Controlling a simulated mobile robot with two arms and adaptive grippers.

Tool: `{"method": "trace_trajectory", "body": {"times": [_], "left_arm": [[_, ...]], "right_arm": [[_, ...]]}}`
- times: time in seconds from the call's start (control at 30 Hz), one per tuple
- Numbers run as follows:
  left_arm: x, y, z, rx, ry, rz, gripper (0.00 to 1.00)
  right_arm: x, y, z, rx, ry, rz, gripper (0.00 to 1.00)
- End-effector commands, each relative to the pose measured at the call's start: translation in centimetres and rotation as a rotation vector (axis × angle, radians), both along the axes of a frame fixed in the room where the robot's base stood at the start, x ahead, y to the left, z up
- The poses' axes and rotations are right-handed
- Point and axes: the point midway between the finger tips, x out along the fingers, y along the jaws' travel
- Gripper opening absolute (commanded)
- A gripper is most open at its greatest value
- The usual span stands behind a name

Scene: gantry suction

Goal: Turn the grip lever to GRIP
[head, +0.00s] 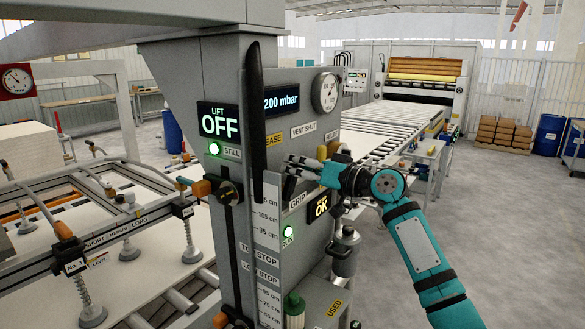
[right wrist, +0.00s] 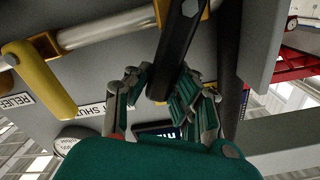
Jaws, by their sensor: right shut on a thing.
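The grip lever is a dark bar (right wrist: 178,50) in the right wrist view, running down between the finger pads of my right gripper (right wrist: 160,95). In the head view, my right gripper (head: 308,168) is at the grey control panel (head: 262,160), between the RELEASE label (head: 273,140), partly covered, and the GRIP label (head: 298,198). The gripper is shut on the lever. Its fingers hide most of the lever in the head view, so its exact setting cannot be told. My left gripper is out of view.
A long black upright bar (head: 256,110) stands in front of the panel. A yellow handle (right wrist: 40,80) is beside the lever in the right wrist view. A metal canister (head: 344,252) hangs below my gripper. The floor (head: 500,230) at right is open.

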Motion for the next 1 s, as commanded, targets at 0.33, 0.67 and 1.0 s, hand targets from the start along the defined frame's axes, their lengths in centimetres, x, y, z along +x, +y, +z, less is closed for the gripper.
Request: {"method": "trace_trajectory", "body": {"times": [0.33, 0.67, 1.0], "left_arm": [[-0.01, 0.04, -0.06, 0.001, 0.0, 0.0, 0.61], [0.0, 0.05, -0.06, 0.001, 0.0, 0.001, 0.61], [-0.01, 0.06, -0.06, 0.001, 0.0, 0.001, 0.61]], "right_arm": [[0.51, -0.42, -0.29, 0.062, 0.083, -0.002, 0.0], [0.54, -0.44, -0.3, 0.066, 0.087, -0.002, 0.0], [0.53, -0.42, -0.33, 0.065, 0.087, -0.002, 0.46]]}}
